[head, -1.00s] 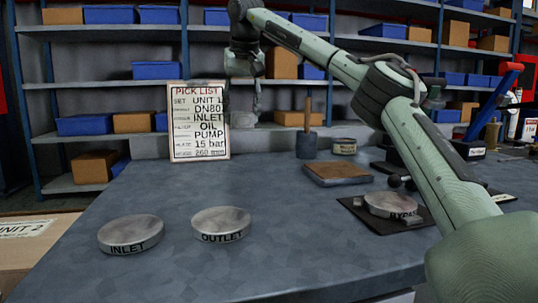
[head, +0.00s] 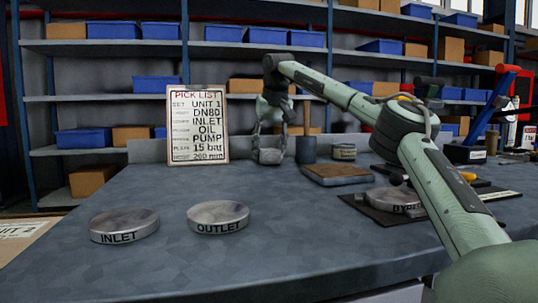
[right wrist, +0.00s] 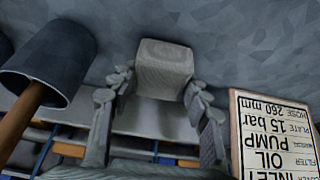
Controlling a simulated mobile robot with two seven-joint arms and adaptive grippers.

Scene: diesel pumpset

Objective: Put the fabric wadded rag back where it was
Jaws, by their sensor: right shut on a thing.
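My right gripper (head: 269,148) hangs at the back of the workbench, between the pick list board and the mallet. It is shut on a pale grey, block-like wad, the rag (head: 269,157), which also shows between the fingertips in the right wrist view (right wrist: 163,68). The rag is low over the bench top; I cannot tell whether it touches the surface. My left gripper is not in view.
The pick list board (head: 198,125) stands left of the gripper. The mallet (head: 306,148) stands close on its right, with a tin (head: 344,152) beyond. INLET (head: 124,225) and OUTLET (head: 218,217) discs lie in front. The middle bench is clear.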

